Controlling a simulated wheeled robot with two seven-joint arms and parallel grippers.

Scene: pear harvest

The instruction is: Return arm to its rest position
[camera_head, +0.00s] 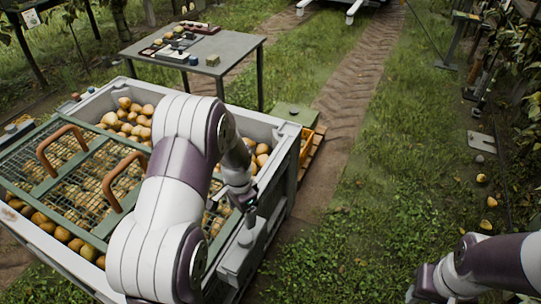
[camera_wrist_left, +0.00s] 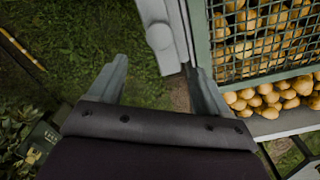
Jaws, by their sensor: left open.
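My left arm reaches across the large grey bin of pears (camera_head: 278,127) in the head view. My left gripper (camera_head: 249,213) is over the bin's right side, pointing down. In the left wrist view its two fingers stand apart with nothing between them (camera_wrist_left: 158,76), so it is open and empty. Grass and part of the bin's edge show beyond the fingers. My right arm (camera_head: 492,262) shows at the lower right of the head view, over grass; its gripper is outside the frame.
A green mesh lid (camera_head: 88,172) with two brown handles covers the bin's left part. A grey table (camera_head: 225,48) with small items stands behind. Grass on the right is mostly clear, with a few fallen fruits (camera_head: 486,225).

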